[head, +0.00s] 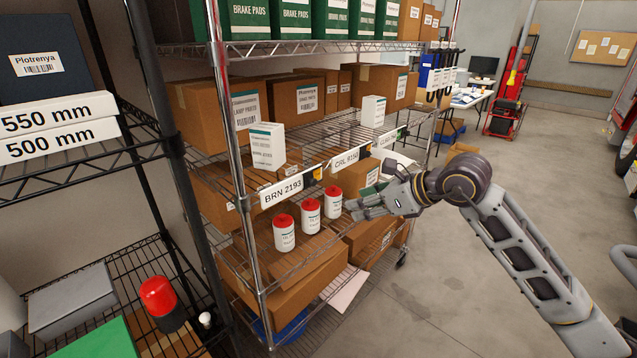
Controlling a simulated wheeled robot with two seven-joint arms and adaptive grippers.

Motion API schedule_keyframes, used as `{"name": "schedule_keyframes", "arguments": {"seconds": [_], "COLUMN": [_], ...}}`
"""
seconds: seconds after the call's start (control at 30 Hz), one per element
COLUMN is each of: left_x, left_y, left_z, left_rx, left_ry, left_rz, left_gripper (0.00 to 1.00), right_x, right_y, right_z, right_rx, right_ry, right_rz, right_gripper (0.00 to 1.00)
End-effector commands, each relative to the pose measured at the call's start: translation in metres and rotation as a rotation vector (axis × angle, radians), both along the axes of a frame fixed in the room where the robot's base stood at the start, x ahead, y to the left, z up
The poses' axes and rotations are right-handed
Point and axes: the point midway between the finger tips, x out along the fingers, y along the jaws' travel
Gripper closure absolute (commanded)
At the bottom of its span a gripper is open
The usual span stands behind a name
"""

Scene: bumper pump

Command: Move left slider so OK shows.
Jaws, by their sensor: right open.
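Label strips run along the front edge of the wire shelf. The left one reads BRN 2193 (282,190), and the middle one reads CRL 8150 (346,159). A small yellow piece (318,173), which looks like the left slider, sits at the right end of the BRN 2193 label. I cannot read any OK on it. A third label (388,138) is further right, partly unreadable. My right gripper (354,208) is open and empty, in front of the shelf, below and right of the yellow piece and apart from it. My left gripper is out of view.
Several white bottles with red caps (311,215) stand on the tier below the labels, left of my right gripper. White boxes (267,147) and brown cartons (220,105) fill the shelf. A metal post (232,140) stands at the left. The floor (420,290) at right is open.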

Motion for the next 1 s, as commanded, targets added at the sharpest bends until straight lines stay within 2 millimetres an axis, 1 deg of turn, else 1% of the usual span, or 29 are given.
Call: {"name": "schedule_keyframes", "arguments": {"seconds": [0.1, 0.2, 0.33, 0.4, 0.8, 1.0], "left_x": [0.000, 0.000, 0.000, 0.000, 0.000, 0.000], "left_y": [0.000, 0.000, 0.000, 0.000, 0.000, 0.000], "left_z": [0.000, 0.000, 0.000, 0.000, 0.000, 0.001], "left_rx": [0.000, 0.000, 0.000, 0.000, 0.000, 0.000], "left_ry": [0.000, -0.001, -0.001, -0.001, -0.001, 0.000], "left_rz": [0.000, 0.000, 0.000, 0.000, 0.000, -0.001], "left_gripper": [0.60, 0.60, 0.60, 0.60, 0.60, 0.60], "right_x": [0.008, 0.014, 0.018, 0.019, 0.019, 0.023], "right_y": [0.007, 0.011, 0.015, 0.016, 0.015, 0.019], "right_z": [0.020, 0.033, 0.045, 0.048, 0.047, 0.045], "right_rx": [0.072, 0.130, 0.191, 0.211, 0.215, 0.216], "right_ry": [-0.066, -0.105, -0.126, -0.127, -0.117, -0.116], "right_rz": [-0.024, -0.044, -0.058, -0.064, -0.070, -0.070], "right_gripper": [0.58, 0.58, 0.58, 0.58, 0.58, 0.58]}}
